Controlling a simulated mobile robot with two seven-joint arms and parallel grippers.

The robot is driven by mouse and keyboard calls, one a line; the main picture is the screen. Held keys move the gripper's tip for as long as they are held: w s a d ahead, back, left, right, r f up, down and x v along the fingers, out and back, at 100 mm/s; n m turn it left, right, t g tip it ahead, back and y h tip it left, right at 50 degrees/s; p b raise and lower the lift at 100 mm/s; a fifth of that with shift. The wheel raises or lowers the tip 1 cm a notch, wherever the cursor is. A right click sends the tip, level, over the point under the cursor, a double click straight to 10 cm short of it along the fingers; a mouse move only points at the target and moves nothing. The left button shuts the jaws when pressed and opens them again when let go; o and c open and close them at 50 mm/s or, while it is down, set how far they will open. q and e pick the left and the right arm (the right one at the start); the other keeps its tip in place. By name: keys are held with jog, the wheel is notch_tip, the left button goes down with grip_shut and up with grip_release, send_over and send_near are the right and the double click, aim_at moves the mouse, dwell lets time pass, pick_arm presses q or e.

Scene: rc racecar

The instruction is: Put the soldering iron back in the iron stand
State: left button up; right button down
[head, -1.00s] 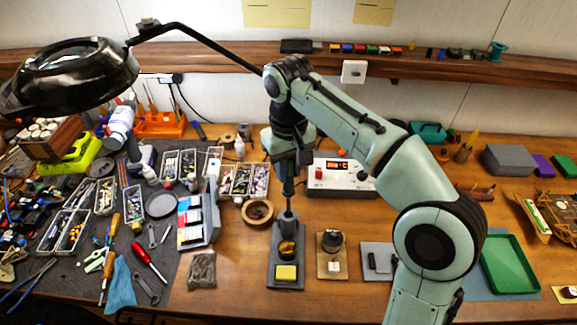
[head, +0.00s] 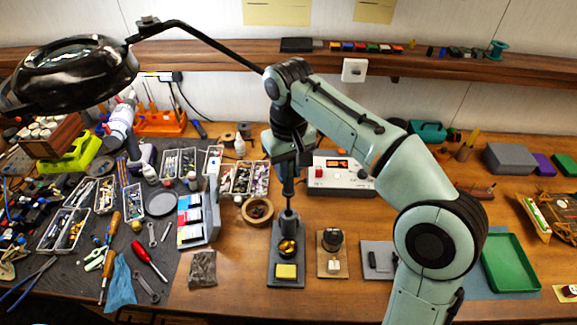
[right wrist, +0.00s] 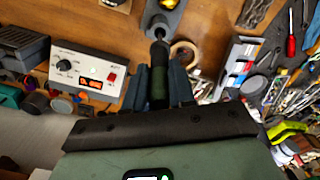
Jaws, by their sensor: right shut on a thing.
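The soldering iron (head: 288,193) points down, close to upright, with its dark green handle (right wrist: 159,88) between the fingers of my right gripper (head: 288,168). The gripper (right wrist: 159,92) is shut on the handle. The iron stand (head: 287,255) is a grey base with a holder (head: 289,221) at its back, a brass coil and a yellow sponge. The iron's lower end meets the top of the holder, also seen at the top of the right wrist view (right wrist: 158,18). How deep the tip sits is hidden. My left gripper is not in view.
A soldering station (head: 340,178) with a lit display stands behind, to the right. A small wooden block with a dark top (head: 332,255) stands right of the stand. A magnifier lamp (head: 70,75) hangs at upper left.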

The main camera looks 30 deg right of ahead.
aim_at(289, 192)
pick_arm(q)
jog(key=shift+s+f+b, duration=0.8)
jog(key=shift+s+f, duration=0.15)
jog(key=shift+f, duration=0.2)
pick_arm(e)
jog(key=shift+f, duration=1.85)
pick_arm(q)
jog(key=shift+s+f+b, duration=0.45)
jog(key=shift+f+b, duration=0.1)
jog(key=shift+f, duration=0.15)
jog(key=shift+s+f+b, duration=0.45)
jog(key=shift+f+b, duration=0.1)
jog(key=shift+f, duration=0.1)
pick_arm(e)
jog(key=shift+f, duration=2.3)
jog(key=shift+c, duration=2.4)
grip_release()
